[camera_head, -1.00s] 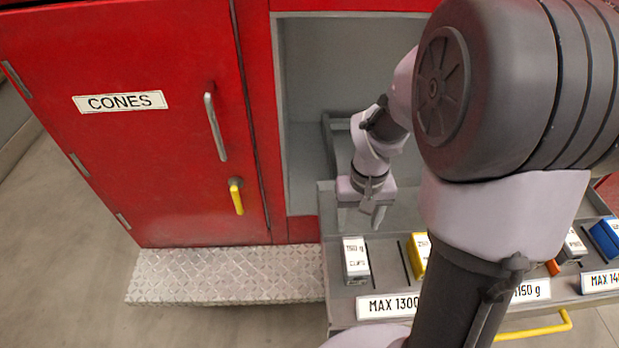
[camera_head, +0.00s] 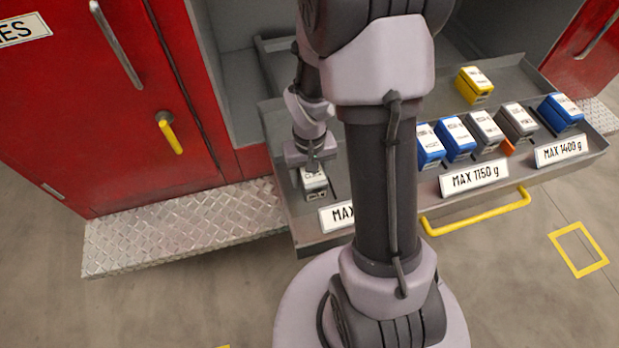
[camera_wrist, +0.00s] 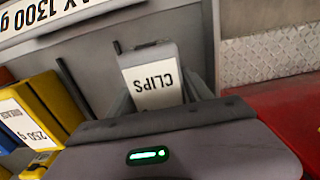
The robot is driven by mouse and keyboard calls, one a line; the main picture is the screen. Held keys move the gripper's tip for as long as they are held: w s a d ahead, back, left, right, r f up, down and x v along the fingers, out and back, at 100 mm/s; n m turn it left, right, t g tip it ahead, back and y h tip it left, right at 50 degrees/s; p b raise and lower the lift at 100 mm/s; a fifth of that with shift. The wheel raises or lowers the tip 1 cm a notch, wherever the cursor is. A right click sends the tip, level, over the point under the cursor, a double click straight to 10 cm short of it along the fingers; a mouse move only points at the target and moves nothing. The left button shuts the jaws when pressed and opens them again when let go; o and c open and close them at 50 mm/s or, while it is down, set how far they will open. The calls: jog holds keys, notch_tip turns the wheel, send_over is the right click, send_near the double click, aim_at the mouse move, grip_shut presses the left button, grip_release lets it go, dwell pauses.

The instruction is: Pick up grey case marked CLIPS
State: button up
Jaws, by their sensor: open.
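The grey case marked CLIPS (camera_head: 315,184) stands in the left part of the pulled-out drawer, its white label facing up. In the wrist view the case (camera_wrist: 153,82) lies straight ahead, with the word CLIPS upside down. My gripper (camera_head: 312,168) is right above the case in the head view and overlaps its top. In the wrist view my gripper (camera_wrist: 158,85) is open, with grey fingers seen on both sides of the case. The lower part of the case is hidden by the gripper body, and I cannot tell whether the fingers touch it.
The drawer's front rim carries weight plates, including MAX 1150 g (camera_head: 474,178). Several blue and grey cases stand to the right, with a yellow case (camera_head: 474,85) behind. In the wrist view a yellow case (camera_wrist: 28,110) is close at left. A red door (camera_head: 90,110) and tread plate (camera_head: 185,227) lie left.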

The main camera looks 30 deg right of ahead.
jog(key=shift+r, duration=0.2)
jog(key=shift+c, duration=1.1)
jog(key=c, duration=0.9)
